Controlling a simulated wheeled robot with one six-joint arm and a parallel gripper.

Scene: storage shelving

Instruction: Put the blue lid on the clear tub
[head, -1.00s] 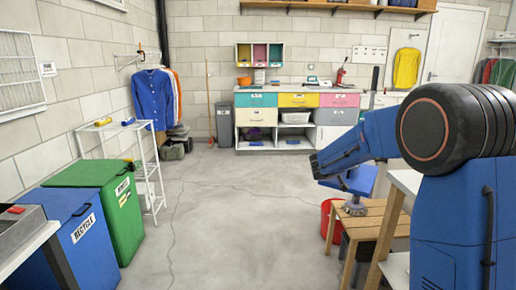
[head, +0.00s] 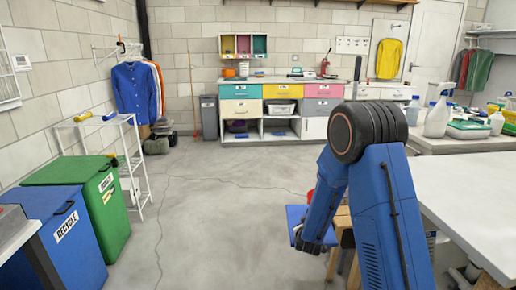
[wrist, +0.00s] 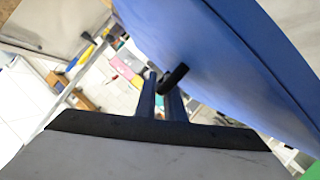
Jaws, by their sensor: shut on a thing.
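The blue lid (head: 295,216) is a flat blue panel beside the end of my arm in the head view, partly hidden by the arm. In the wrist view the lid (wrist: 235,60) fills the upper right, close and tilted. My gripper (wrist: 162,100) is shut on the lid near a dark part that looks like a handle. In the head view my gripper (head: 311,246) hangs low, clear of the floor. A pale, see-through-looking tub (head: 281,107) sits in an open compartment of the back cabinet; I cannot tell whether it is the clear tub.
A white table (head: 480,200) is close on the right, with a bottle-covered counter (head: 465,143) behind it. A wooden stool (head: 342,222) stands partly behind my arm. Green (head: 90,185) and blue (head: 68,225) bins and a white rack (head: 135,165) line the left. The middle floor is clear.

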